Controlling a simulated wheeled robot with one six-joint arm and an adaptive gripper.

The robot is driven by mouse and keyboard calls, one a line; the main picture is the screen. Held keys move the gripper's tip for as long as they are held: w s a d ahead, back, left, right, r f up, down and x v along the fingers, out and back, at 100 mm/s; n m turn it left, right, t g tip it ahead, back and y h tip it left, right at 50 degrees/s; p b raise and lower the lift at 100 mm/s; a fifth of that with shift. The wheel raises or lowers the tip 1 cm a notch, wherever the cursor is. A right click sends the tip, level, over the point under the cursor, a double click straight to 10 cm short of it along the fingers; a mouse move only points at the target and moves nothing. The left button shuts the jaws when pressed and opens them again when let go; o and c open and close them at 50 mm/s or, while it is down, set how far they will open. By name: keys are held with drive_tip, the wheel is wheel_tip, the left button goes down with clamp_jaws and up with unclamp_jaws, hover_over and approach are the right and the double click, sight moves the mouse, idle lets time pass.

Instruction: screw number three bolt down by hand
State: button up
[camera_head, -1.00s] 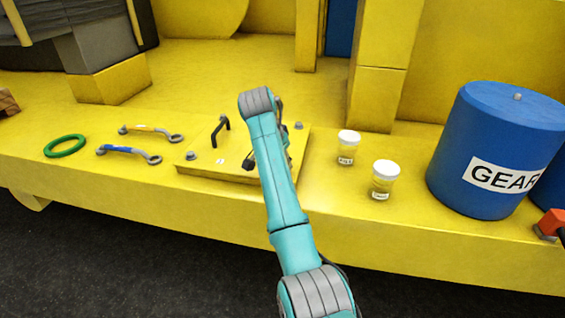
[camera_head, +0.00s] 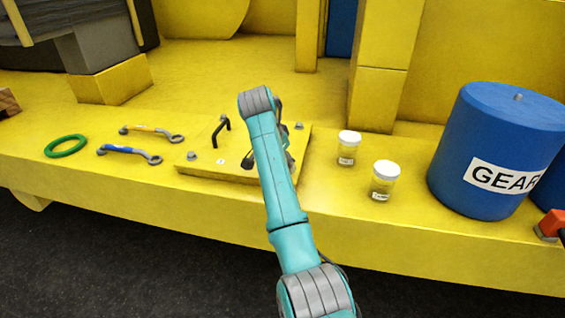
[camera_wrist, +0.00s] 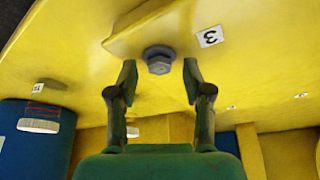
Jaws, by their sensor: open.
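In the wrist view, a grey hex bolt (camera_wrist: 159,59) sits on the yellow plate beside a white label marked 3 (camera_wrist: 210,36). My gripper (camera_wrist: 160,78) is open, with one finger on each side of the bolt and a gap to both. In the head view, my arm hides the number three bolt and most of my gripper. The yellow cover plate (camera_head: 205,166) lies on the yellow ledge with a black handle (camera_head: 221,129). Other bolts show at its left front corner (camera_head: 192,156), far left (camera_head: 223,118) and far right (camera_head: 299,126).
Two white-lidded jars (camera_head: 347,148) (camera_head: 384,181) stand right of the plate. A blue GEAR drum (camera_head: 492,150) is farther right. A yellow-handled wrench (camera_head: 150,131), a blue-handled wrench (camera_head: 128,151) and a green ring (camera_head: 65,146) lie to the left.

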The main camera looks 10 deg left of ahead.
drive_tip(key=v, duration=0.7)
drive_tip(key=shift+r, duration=0.25)
drive_tip(key=shift+s+a, duration=0.1)
drive_tip(key=shift+s, duration=0.1)
